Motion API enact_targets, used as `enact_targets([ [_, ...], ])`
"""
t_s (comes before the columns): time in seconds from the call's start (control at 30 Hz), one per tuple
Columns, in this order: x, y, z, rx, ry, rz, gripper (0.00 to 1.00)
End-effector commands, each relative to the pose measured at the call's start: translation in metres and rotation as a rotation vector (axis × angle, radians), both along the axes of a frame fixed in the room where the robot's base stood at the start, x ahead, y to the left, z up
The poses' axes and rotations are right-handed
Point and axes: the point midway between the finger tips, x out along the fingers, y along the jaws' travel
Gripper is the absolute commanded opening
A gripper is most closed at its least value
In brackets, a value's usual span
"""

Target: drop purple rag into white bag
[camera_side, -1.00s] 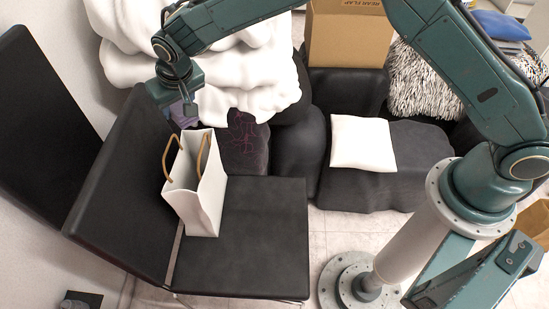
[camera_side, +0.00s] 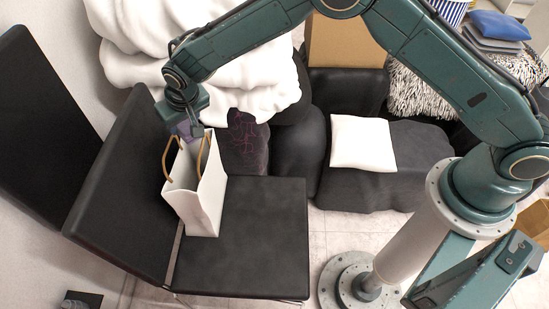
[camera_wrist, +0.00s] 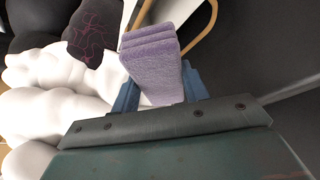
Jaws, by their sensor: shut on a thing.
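The purple rag (camera_wrist: 152,65) is folded and sits between the fingers of my gripper (camera_wrist: 160,90) in the wrist view. In the side view a small part of the rag (camera_side: 183,129) shows under my gripper (camera_side: 190,130), which is shut on it. The white bag (camera_side: 205,197) stands upright on the black chair seat, with its top open and two tan handles. My gripper and the rag are at the bag's top, over its far side near the handles. Part of the bag (camera_wrist: 128,18) and a handle show beyond the rag in the wrist view.
The black chair (camera_side: 262,235) has its backrest left of the bag. A white blanket (camera_side: 250,70) is heaped behind the bag, beside a dark cushion with red lines (camera_side: 246,145). A white pillow (camera_side: 362,144) lies on dark furniture to the right. The seat right of the bag is clear.

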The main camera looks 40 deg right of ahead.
Motion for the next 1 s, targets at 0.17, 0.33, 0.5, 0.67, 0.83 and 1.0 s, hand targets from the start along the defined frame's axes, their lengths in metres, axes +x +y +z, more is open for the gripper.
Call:
enact_targets([
  [0.17, -0.0001, 0.0000, -0.0039, 0.000, 0.000, 0.000, 0.23],
  [0.33, -0.0001, 0.0000, -0.0041, 0.000, 0.000, 0.000, 0.23],
  [0.5, -0.0001, 0.0000, -0.0039, 0.000, 0.000, 0.000, 0.68],
  [0.67, -0.0001, 0.0000, -0.0038, 0.000, 0.000, 0.000, 0.70],
  [0.83, -0.0003, 0.0000, -0.0035, 0.000, 0.000, 0.000, 0.70],
  [1.0, -0.0022, 0.0001, 0.0013, 0.000, 0.000, 0.000, 0.70],
])
